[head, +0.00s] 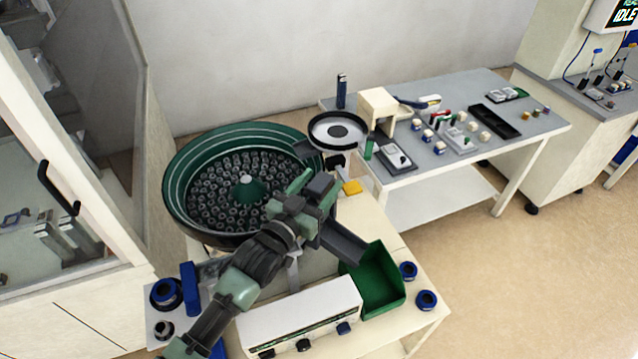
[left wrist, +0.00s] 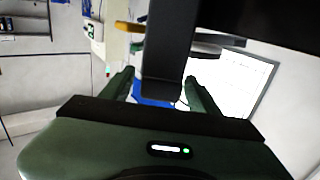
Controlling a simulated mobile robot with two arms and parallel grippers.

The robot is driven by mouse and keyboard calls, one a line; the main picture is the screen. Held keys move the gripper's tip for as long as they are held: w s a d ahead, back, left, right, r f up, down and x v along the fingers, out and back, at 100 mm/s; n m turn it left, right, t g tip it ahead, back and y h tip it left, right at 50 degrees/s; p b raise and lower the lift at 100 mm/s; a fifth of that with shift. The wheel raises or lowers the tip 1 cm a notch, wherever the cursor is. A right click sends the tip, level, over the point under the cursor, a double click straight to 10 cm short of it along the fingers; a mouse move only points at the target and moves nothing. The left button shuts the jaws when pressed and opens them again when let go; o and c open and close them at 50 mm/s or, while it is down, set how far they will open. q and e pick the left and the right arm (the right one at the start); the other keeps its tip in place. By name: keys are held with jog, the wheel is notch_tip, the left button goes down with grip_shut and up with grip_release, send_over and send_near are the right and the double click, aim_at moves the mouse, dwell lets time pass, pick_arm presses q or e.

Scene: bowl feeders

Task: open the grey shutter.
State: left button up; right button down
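My left gripper (head: 313,197) reaches over the front right of the green bowl feeder (head: 178,170), at the upper end of a dark grey chute (head: 346,246). A dark grey upright part (head: 320,184) shows between its green fingers; it may be the shutter, but I cannot tell for sure. In the left wrist view the fingers (left wrist: 160,85) are apart, on either side of a dark grey bar (left wrist: 168,45). A gap shows beside the left finger, so the gripper looks open. My forearm hides part of the feeder. My right gripper is out of view.
A green bin (head: 392,290) stands at the chute's lower end, beside a white control box (head: 300,318). Blue-rimmed round parts (head: 427,299) lie on the cart. A grey table (head: 480,90) with small parts stands at the right; a glass-fronted cabinet (head: 95,150) is at the left.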

pick_arm(q)
jog(key=b+v, duration=0.1)
jog(key=v, duration=0.6)
jog(key=shift+s+a+b, duration=0.2)
jog(key=shift+s+b, duration=0.15)
jog(key=shift+s, duration=0.1)
dwell(0.4)
